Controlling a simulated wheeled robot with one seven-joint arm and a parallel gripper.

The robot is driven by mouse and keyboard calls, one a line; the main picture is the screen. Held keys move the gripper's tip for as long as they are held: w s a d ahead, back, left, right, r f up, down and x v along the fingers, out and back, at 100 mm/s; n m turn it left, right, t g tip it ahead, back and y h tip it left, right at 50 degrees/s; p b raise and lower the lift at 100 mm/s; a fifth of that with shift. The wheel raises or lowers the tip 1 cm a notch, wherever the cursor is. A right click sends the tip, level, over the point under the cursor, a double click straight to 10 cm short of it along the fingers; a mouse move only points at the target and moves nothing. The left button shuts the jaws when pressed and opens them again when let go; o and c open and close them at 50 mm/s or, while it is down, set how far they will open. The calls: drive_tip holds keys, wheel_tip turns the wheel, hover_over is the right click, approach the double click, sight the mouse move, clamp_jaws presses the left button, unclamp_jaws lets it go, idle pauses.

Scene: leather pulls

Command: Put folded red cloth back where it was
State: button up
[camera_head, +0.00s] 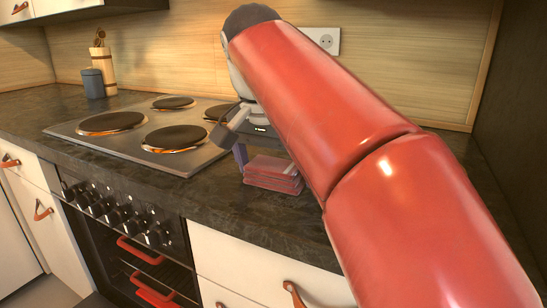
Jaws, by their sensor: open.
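The folded red cloth (272,176) lies as a flat stack on the dark countertop, just right of the stove. My gripper (243,160) is at the cloth's back left side, pointing down. It is open, with one finger showing beside the cloth's left end. The other finger is hidden, and I cannot tell whether either touches the cloth. My red arm reaches in from the lower right and covers the counter behind and right of the cloth.
The stove (150,135) with several round hotplates lies left of the cloth. A grey canister (93,83) and a wooden utensil holder (104,68) stand at the back left. A socket (325,40) is on the wooden back wall. Bare countertop (230,215) lies in front of the cloth.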

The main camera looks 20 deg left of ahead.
drive_tip(key=shift+f, duration=0.15)
drive_tip(key=p+v, duration=0.1)
drive_tip(key=v, duration=0.7)
drive_tip(key=shift+s, duration=0.25)
